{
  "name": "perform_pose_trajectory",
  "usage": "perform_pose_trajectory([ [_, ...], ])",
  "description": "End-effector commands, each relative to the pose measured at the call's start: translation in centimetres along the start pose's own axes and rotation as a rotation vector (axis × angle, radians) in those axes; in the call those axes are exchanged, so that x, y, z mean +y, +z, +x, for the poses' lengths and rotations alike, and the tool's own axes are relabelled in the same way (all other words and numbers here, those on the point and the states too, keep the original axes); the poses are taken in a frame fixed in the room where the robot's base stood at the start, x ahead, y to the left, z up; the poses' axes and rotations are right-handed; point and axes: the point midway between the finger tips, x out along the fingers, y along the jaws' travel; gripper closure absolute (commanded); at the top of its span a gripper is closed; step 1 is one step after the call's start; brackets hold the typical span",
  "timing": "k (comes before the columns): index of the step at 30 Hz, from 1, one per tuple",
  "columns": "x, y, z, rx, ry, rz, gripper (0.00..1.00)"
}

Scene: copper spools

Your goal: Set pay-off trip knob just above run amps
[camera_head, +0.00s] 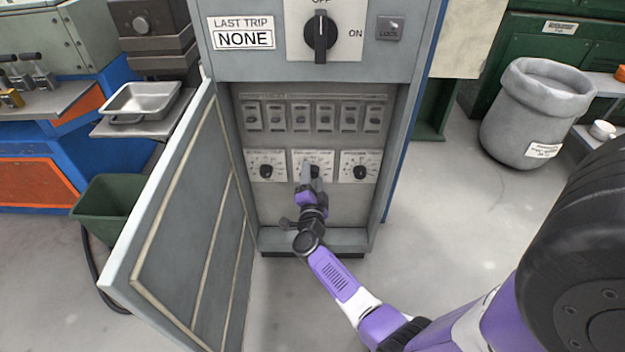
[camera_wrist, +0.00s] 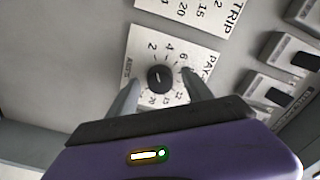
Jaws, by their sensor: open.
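The pay-off trip knob (camera_wrist: 160,78) is a round black knob on a white dial plate (camera_wrist: 145,48), with a number scale around it and lettering starting "PAY" and "AMPS". A short white mark shows on the knob; its exact reading is too small to tell. My gripper (camera_wrist: 159,88) is open, with one grey finger on each side of the knob; I cannot tell whether they touch it. In the head view my gripper (camera_head: 312,179) is at the middle of three dial plates inside the open cabinet (camera_head: 240,215) and partly hides that dial. No run amps reading is legible.
Dial plates flank it at left (camera_head: 266,158) and right (camera_head: 360,158). A row of switches (camera_head: 300,118) sits above. The open cabinet door (camera_head: 175,235) stands left of my arm. A sign (camera_head: 241,33) reads "LAST TRIP NONE" beside a large black rotary switch (camera_head: 320,36).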

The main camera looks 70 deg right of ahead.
Motion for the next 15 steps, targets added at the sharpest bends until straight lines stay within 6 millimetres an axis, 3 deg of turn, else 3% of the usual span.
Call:
perform_pose_trajectory([
  [8, 0.00, -0.04, 0.22, 0.000, 0.000, -0.001, 0.41],
  [15, 0.00, -0.03, 0.20, 0.000, 0.000, -0.001, 0.84],
])
